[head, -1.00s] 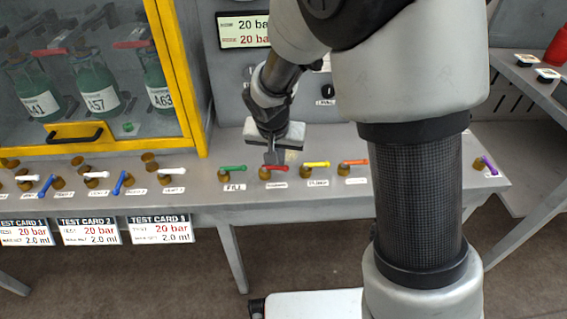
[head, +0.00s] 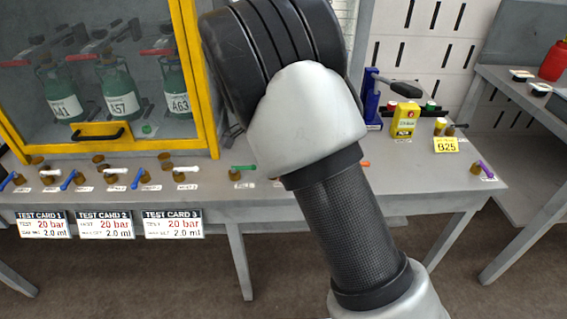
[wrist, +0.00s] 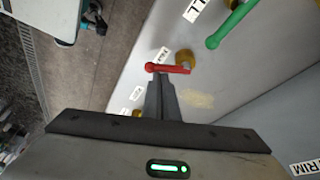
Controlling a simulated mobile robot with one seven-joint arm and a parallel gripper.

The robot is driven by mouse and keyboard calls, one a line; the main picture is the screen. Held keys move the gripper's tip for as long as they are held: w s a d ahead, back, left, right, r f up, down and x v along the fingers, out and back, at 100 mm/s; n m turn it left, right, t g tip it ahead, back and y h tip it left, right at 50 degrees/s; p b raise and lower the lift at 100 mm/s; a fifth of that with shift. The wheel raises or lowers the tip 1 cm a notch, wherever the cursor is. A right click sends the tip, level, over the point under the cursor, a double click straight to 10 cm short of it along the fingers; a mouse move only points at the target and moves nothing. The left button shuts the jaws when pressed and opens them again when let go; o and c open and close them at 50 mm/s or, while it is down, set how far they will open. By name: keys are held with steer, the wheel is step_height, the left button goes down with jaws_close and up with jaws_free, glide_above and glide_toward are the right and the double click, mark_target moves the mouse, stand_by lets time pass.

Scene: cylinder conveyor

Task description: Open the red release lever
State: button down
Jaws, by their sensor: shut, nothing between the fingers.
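The red lever (wrist: 168,69) shows in the wrist view on a brass valve (wrist: 184,58), its rounded end pointing left. It lies at a different angle from the neighbouring green lever (wrist: 230,22). My gripper (wrist: 162,80) is shut and empty, its fingertips right at the lever's near side, close to its rounded end; I cannot tell whether they touch it. In the head view my own arm hides the gripper and the red lever.
In the head view, the green lever (head: 243,168) stands left of my arm and an orange lever tip (head: 365,163) right of it. A purple lever (head: 486,170) is at the bench's right end. A yellow-framed cabinet (head: 212,120) stands at left.

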steer(key=m, duration=0.1)
steer(key=m+p, duration=0.1)
steer(key=a+m+g, duration=0.1)
steer(key=shift+s+r, duration=0.1)
steer(key=shift+s, duration=0.15)
steer(key=shift+a+m+p, duration=0.15)
steer(key=shift+m+p, duration=0.15)
steer(key=shift+p, duration=0.05)
steer(key=shift+s+a, duration=0.1)
steer(key=shift+a, duration=0.1)
steer(key=shift+p, duration=0.3)
